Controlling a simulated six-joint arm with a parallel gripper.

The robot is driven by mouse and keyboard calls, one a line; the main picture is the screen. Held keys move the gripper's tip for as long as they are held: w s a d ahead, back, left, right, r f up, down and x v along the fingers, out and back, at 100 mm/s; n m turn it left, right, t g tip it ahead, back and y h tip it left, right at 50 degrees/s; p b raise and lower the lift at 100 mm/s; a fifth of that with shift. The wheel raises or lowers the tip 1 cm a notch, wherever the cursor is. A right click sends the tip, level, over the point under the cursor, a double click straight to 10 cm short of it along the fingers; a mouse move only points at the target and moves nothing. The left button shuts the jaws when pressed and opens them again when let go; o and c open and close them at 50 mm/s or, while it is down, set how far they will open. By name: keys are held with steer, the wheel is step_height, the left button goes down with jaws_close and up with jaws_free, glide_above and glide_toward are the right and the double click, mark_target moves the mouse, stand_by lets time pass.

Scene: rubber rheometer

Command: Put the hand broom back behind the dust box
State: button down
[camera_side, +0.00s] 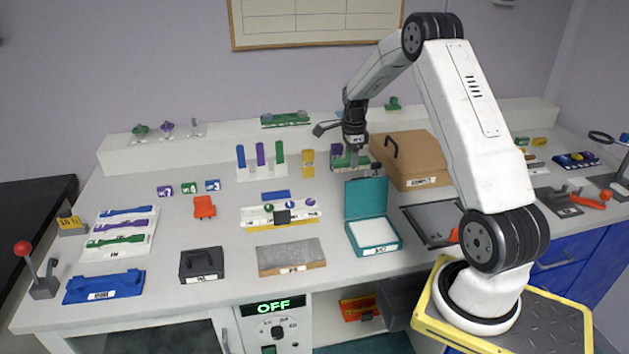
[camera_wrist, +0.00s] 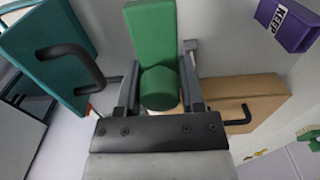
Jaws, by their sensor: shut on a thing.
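My gripper (camera_side: 354,152) is at the back of the bench, just in front of the raised shelf and left of the tan box. In the wrist view my gripper (camera_wrist: 162,66) is shut on a green thing with a round grip and a flat block beyond it, which I take as the hand broom (camera_wrist: 152,30). In the side view the green hand broom (camera_side: 343,161) shows low under the fingers, partly hidden. I cannot tell whether it touches the bench. No box reads clearly as the dust box. A tan box (camera_side: 428,146) with a black handle stands close right.
An open teal box (camera_side: 372,235) stands in front of my gripper; its lid (camera_wrist: 40,50) shows in the wrist view. A purple labelled block (camera_wrist: 287,22) and a yellow block (camera_side: 308,163) are near. A grey plate (camera_side: 434,222) lies right of the teal box.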

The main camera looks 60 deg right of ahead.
steer(key=shift+s+d, duration=0.15)
steer(key=shift+d, duration=0.15)
steer(key=shift+f, duration=5)
steer(key=shift+f, duration=0.15)
steer(key=shift+c, duration=1.1)
jaws_free()
step_height(320, 180, up, 12)
steer(key=shift+r, duration=0.15)
steer(key=shift+a, duration=0.1)
